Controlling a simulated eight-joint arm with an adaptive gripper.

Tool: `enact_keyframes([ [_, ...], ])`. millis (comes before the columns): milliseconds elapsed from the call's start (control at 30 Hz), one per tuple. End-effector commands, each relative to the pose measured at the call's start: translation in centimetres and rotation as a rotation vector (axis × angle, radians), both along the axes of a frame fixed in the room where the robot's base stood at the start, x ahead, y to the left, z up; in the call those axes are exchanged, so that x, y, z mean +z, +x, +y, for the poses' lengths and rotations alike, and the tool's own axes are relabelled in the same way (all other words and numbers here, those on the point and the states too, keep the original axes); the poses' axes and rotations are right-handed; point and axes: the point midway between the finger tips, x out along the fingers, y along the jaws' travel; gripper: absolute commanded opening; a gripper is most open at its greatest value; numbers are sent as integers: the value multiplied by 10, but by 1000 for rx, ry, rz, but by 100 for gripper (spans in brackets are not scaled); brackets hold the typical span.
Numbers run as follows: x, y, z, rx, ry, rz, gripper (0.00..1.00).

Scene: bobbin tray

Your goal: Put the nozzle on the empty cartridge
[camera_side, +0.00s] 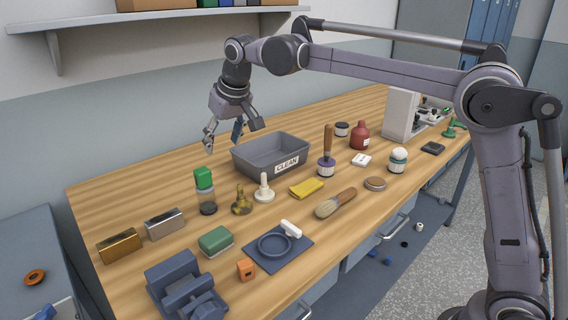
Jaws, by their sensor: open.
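My gripper (232,134) hangs open and empty at the upper left, above the table and just left of the grey bin. I cannot tell for certain which things are the nozzle and the empty cartridge. A cream piece with a round flange and a narrow upright stem (264,187) stands in front of the bin and looks like a nozzle. Left of it stands a clear, dark-based cylinder (208,202) with a green block (203,178) on top. A short white cylinder (291,229) lies on the back edge of a dark blue mat.
A grey bin labelled CLEAN (289,166) stands behind these things. A brass figure (241,203), yellow cloth (306,188), brush (335,203), green-topped block (216,241) and blue vise (185,290) crowd the table. The back left of the table is bare.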

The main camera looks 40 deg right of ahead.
Motion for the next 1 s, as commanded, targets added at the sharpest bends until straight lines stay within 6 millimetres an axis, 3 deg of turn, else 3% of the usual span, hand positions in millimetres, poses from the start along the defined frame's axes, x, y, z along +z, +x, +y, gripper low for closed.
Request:
enact_keyframes([
  [233,7,-77,-41,0,5,-49,59],
  [433,-8,-143,-66,1,7,-91,59],
  [567,-27,-187,-80,0,5,-118,59],
  [800,-77,-260,-99,-2,1,-166,59],
  [1000,-110,-293,-105,-4,-5,-193,59],
])
